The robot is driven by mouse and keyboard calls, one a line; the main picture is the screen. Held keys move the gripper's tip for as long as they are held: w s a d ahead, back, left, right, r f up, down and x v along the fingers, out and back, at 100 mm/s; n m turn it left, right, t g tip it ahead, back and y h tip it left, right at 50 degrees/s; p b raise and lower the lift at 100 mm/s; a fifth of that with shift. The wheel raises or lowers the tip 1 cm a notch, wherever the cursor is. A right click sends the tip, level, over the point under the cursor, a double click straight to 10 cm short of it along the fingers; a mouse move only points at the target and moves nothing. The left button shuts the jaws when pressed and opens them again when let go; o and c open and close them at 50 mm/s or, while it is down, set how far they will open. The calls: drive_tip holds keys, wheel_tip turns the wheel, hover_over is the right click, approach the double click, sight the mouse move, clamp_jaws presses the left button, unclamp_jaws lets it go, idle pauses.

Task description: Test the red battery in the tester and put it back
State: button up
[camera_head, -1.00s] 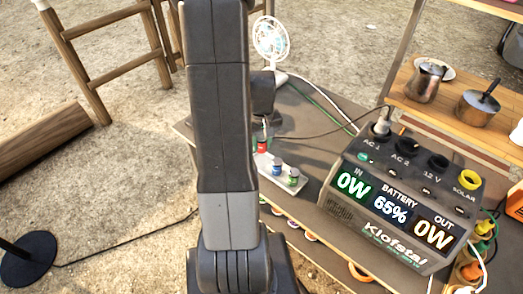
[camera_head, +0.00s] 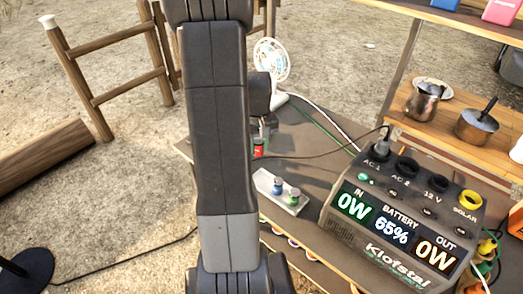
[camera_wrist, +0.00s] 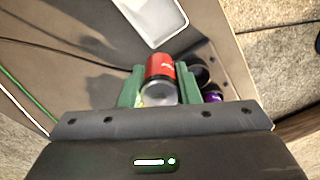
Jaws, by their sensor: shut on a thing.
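The red battery (camera_wrist: 160,68) is between the green fingers of my gripper (camera_wrist: 160,88) in the wrist view. My gripper is shut on it, with its pale end toward the camera. In the head view the red battery (camera_head: 259,149) shows beside my arm, just beyond the pale holder (camera_head: 265,180) and apart from it. A blue-topped battery (camera_head: 278,184) and a green battery (camera_head: 293,196) stand in the holder. Part of a pale tray-like thing (camera_wrist: 152,18) is at the top of the wrist view. I cannot make out the tester; my arm hides part of the table.
A large power station (camera_head: 400,215) reading 65% stands at the right of the table. A white fan (camera_head: 271,60) stands at the back, with cables across the tabletop. Metal pots (camera_head: 478,125) are on a wooden shelf. A dark and a purple round thing lie beside my gripper.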

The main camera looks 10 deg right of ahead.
drive_tip(key=w+a+p, duration=0.2)
drive_tip(key=w+p, duration=0.1)
drive_tip(key=w, duration=1)
drive_tip(key=w+a+p, duration=0.2)
drive_tip(key=w+p, duration=0.1)
drive_tip(key=w, duration=1.1)
drive_tip(key=shift+f+b, duration=1.25)
drive_tip(key=shift+f, duration=1)
drive_tip(key=shift+f, duration=0.15)
drive_tip(key=shift+f+b, duration=0.8)
drive_tip(key=shift+f, duration=0.1)
drive_tip(key=shift+f, duration=0.2)
